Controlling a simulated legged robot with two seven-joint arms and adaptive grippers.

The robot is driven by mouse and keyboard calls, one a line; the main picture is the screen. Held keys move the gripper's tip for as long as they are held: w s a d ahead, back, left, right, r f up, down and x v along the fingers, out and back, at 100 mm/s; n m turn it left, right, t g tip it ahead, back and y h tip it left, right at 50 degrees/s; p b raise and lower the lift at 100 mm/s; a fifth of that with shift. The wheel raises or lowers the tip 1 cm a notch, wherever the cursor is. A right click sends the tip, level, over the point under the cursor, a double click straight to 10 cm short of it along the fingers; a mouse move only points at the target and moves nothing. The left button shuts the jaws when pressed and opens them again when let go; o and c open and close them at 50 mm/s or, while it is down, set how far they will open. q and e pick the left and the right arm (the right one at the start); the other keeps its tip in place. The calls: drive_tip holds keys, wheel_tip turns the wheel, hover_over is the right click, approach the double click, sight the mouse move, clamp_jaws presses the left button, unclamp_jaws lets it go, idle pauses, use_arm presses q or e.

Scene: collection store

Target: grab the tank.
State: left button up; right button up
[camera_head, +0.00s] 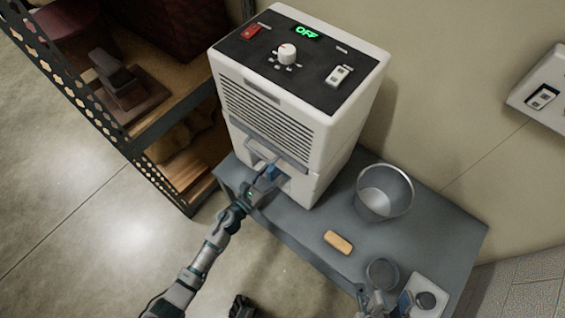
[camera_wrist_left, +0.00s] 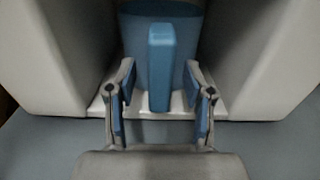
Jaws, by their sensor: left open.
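The tank (camera_wrist_left: 185,30) is blue and sits in the recess low in the front of a white machine (camera_head: 330,145) whose display reads OFF. Its upright blue handle (camera_wrist_left: 160,65) sticks out toward the left wrist camera. In the head view a bit of blue (camera_head: 272,172) shows there, mostly hidden by my gripper. My left gripper (camera_head: 268,178) is open at the recess, with one finger on each side of the handle and gaps between. My right gripper (camera_head: 385,298) is low at the table's front edge, partly cut off; its jaw state is unclear.
The machine stands on a grey table (camera_head: 300,228). A metal bucket (camera_head: 385,192), a tan block (camera_head: 338,242), a dark round container (camera_head: 382,272) and a white item (camera_head: 425,292) are to its right. A metal shelf (camera_head: 165,125) stands close on the left.

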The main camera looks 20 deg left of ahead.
use_arm(q)
drive_tip(key=shift+r, duration=0.1)
drive_tip(key=shift+c, duration=0.2)
drive_tip(key=c, duration=0.8)
clamp_jaws()
